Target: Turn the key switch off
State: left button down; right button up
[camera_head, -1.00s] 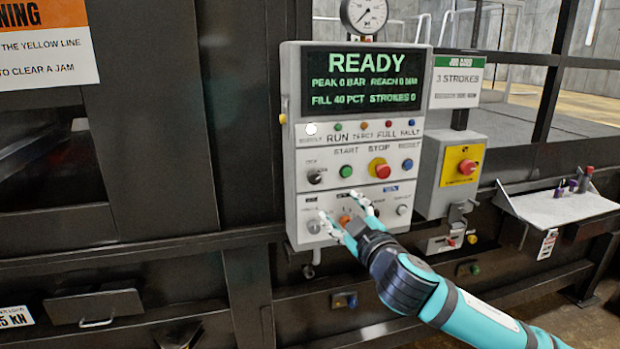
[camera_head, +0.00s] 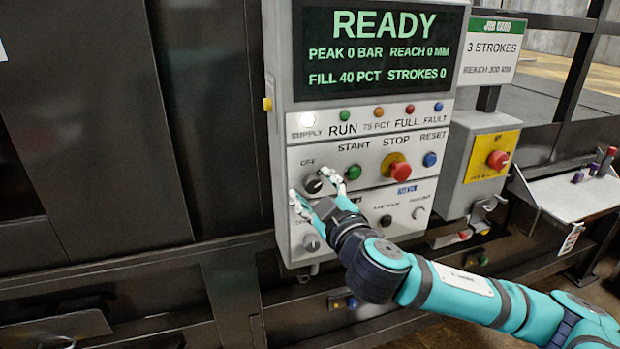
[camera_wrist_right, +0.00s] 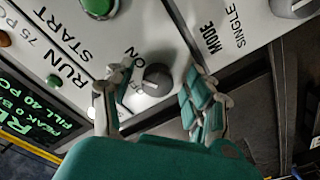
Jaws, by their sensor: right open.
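The key switch (camera_head: 313,183) is a dark round knob at the left of the control panel, in the START/STOP row, below the lit white supply lamp. In the right wrist view the key switch (camera_wrist_right: 157,79) sits between the two fingers, with "ON" printed beside it. My right gripper (camera_head: 313,190) is open, its fingertips at the panel around the switch; I cannot tell whether they touch it. The right wrist view also shows the open right gripper (camera_wrist_right: 152,90). My left gripper is not in view.
A green start button (camera_head: 353,172), a red stop button (camera_head: 401,171) and a blue reset button (camera_head: 430,159) are to the right. A grey mode knob (camera_head: 312,242) is just below. The screen (camera_head: 376,52) reads READY.

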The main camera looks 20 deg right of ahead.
jog(key=shift+r, duration=0.1)
jog(key=shift+s, duration=0.1)
jog(key=shift+s+r, duration=0.15)
jog(key=shift+s, duration=0.1)
jog(key=shift+c, duration=1)
jog(key=shift+w, duration=0.1)
grip_shut()
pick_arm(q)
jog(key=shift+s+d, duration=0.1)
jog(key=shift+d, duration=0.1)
